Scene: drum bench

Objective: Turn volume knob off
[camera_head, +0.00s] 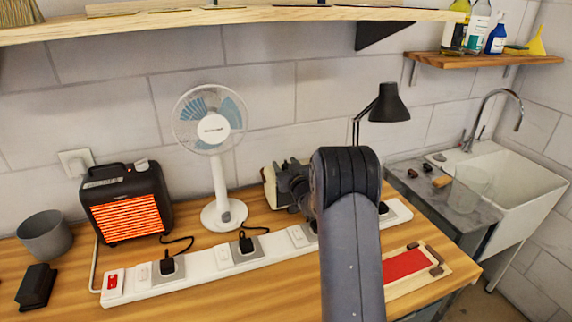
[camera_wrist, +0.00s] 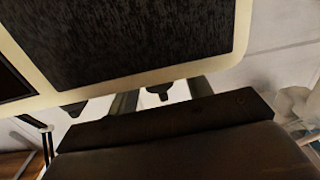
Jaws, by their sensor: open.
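A cream radio-like device (camera_head: 270,188) stands on the wooden bench behind my arm, which hides most of it in the head view. In the wrist view the device's cream frame and dark speaker grille (camera_wrist: 145,40) fill the top. Two dark knob-like parts stick out below its edge, a left one (camera_wrist: 72,109) and a right one (camera_wrist: 158,92). I cannot tell which sets the volume. My gripper (camera_wrist: 163,96) is open, its two grey fingers on either side of the right knob. I cannot tell whether they touch it. The gripper also shows in the head view (camera_head: 292,186).
A white fan (camera_head: 213,127) and a glowing heater (camera_head: 126,204) stand left of the device. A white power strip (camera_head: 208,263) with black plugs runs in front. A black lamp (camera_head: 386,104) stands behind right. A shelf (camera_head: 230,24) hangs above.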

